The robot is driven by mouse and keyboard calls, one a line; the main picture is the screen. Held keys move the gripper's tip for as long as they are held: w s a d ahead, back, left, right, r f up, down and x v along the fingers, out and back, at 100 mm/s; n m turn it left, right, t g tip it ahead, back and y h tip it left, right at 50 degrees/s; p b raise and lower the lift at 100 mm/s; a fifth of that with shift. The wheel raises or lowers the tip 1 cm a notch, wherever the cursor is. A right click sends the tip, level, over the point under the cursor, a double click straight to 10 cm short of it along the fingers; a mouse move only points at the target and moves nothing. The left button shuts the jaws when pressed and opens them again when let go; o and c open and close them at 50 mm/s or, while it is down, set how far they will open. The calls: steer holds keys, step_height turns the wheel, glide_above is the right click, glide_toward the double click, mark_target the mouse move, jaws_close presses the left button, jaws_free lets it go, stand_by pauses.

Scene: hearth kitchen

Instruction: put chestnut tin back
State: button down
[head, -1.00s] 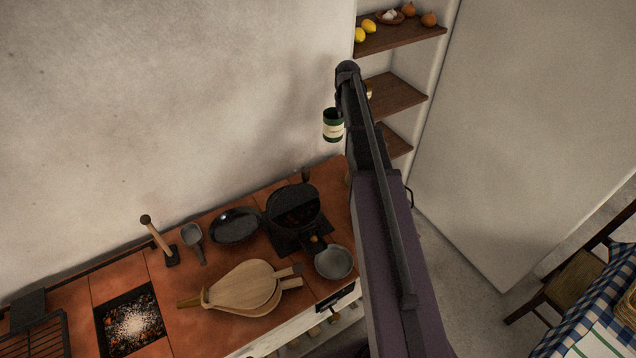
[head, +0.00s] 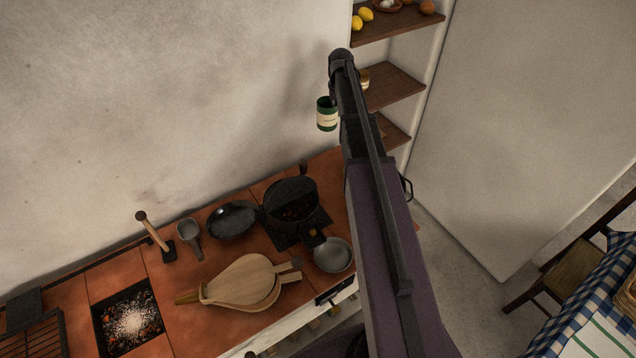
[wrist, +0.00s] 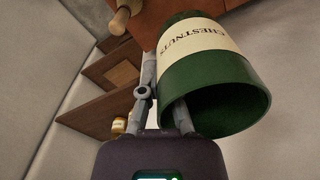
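The chestnut tin (head: 327,117) is a green, open-topped tin with a cream label. In the head view it hangs in the air just left of the end of my arm, in front of the pale wall. In the wrist view the tin (wrist: 220,75) fills the upper right, its label reading CHESTNUTS upside down. My gripper (wrist: 165,95) is shut on the tin's wall at the rim, with one finger outside and the other at the opening. In the head view my arm hides the fingertips.
Wooden shelves (head: 392,86) stand in the alcove behind and right of the tin. The top one holds lemons (head: 362,18) and other food; the middle one a small yellowish jar (head: 364,79), partly hidden. Below are a black pot (head: 290,205), pans and bellows (head: 243,283) on the tiled counter.

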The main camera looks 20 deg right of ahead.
steer(key=a+f+n+b, duration=0.1)
steer(key=a+f+b, duration=0.2)
steer(key=f+b, duration=1.5)
steer(key=shift+w+a+f+n+b, duration=0.2)
steer(key=shift+w+f+n+b, duration=0.2)
steer(key=shift+f, duration=0.25)
steer(key=shift+f, duration=0.1)
step_height(320, 180, down, 6)
steer(key=b, duration=0.6)
steer(key=shift+f+b, duration=1.9)
steer(key=shift+b, duration=0.05)
